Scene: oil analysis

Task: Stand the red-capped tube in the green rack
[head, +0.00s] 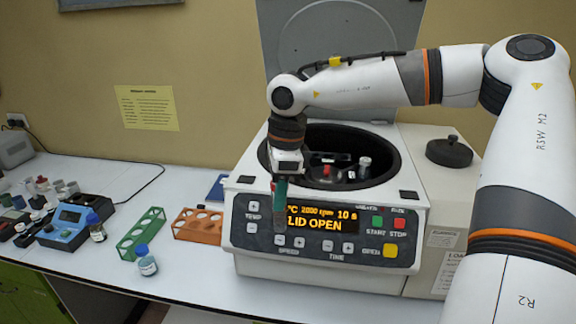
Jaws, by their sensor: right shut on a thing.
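My right gripper (281,188) comes down in front of the centrifuge and points downward. It is shut on a slim, greyish, see-through tube (280,219), which hangs about upright before the control panel. The tube's cap is hidden by the gripper, so I cannot see its colour. The green rack (154,215) stands on the white bench to the left of the gripper, with its holes looking empty. A small red piece (327,171) shows inside the open centrifuge bowl; I cannot tell whether it is a tube cap. My left gripper is not in view.
The centrifuge (333,255) has its lid up and its panel reads LID OPEN. An orange rack (198,238) stands between it and the green rack. A blue-capped bottle (148,266) stands in front of the green rack. A blue device (62,236) and small bottles crowd the left.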

